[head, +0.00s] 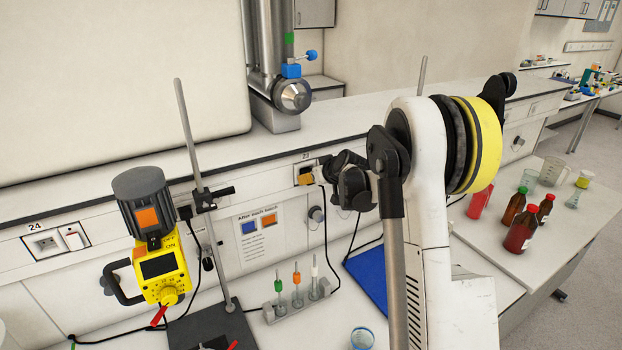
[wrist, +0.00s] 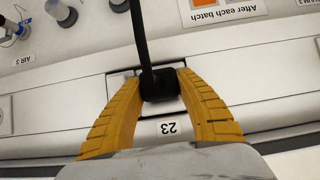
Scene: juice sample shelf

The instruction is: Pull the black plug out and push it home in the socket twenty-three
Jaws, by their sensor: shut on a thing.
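My gripper (wrist: 160,95) has its yellow fingers shut on the black plug (wrist: 158,86), one on each side. The plug's black cable runs up and out of the wrist view. The plug is at the face of socket twenty-three (wrist: 172,108), whose label reads 23, upside down in that view. I cannot tell how deep the plug sits. In the head view my gripper (head: 306,179) is at socket twenty-three (head: 302,169) on the bench's back panel; the plug is hidden there by fingers and wrist.
Socket 24 (head: 47,243) is at the far left. A yellow stirrer (head: 160,268) hangs on a stand with a rod (head: 188,130). A rack (head: 297,303) with colored-top pieces stands below my gripper. A blue mat (head: 368,278) lies right of it. Brown bottles (head: 522,230) stand far right.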

